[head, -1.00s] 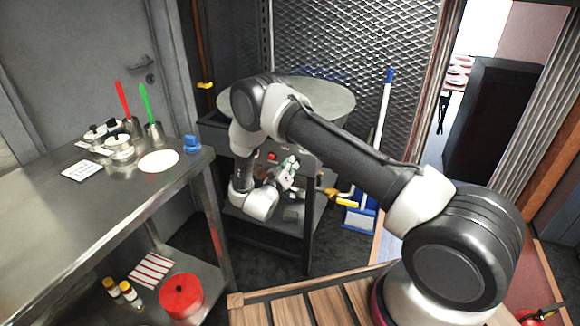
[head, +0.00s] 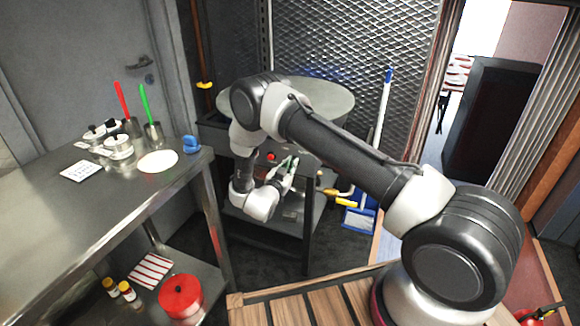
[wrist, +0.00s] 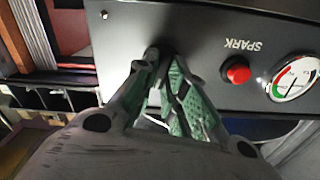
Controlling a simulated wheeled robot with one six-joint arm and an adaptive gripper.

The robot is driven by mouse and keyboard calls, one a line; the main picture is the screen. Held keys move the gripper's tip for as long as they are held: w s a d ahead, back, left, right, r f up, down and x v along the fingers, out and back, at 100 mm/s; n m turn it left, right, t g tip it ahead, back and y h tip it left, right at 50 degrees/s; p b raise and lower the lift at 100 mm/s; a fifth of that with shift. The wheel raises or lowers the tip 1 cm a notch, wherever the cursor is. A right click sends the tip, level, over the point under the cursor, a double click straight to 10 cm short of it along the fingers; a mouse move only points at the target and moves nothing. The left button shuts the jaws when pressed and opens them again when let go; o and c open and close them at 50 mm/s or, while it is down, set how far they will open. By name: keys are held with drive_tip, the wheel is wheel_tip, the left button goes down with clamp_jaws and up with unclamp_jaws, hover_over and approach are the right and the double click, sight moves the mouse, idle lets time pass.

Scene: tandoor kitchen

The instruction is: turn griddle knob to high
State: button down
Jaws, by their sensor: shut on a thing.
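The griddle (head: 325,98) has a round grey top on a dark stand, partly behind my arm. Its black front panel (wrist: 205,85) fills much of the wrist view, upside down, with a red spark button (wrist: 237,70) and a round gauge (wrist: 294,79). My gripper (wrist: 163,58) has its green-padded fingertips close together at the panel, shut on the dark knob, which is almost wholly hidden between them. Its setting cannot be read. In the head view my gripper (head: 291,164) is at the panel, right of the red button.
A steel table (head: 100,205) stands at the left with pots, utensils and a blue item (head: 191,144). A yellow-handled valve (head: 333,192) is right of the griddle stand. A blue broom and dustpan (head: 358,219) stand farther right.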

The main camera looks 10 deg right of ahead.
drive_tip(key=shift+s+f+m, duration=0.1)
drive_tip(key=shift+m, duration=2.1)
drive_tip(key=c, duration=1.5)
unclamp_jaws()
drive_tip(key=v, duration=1.2)
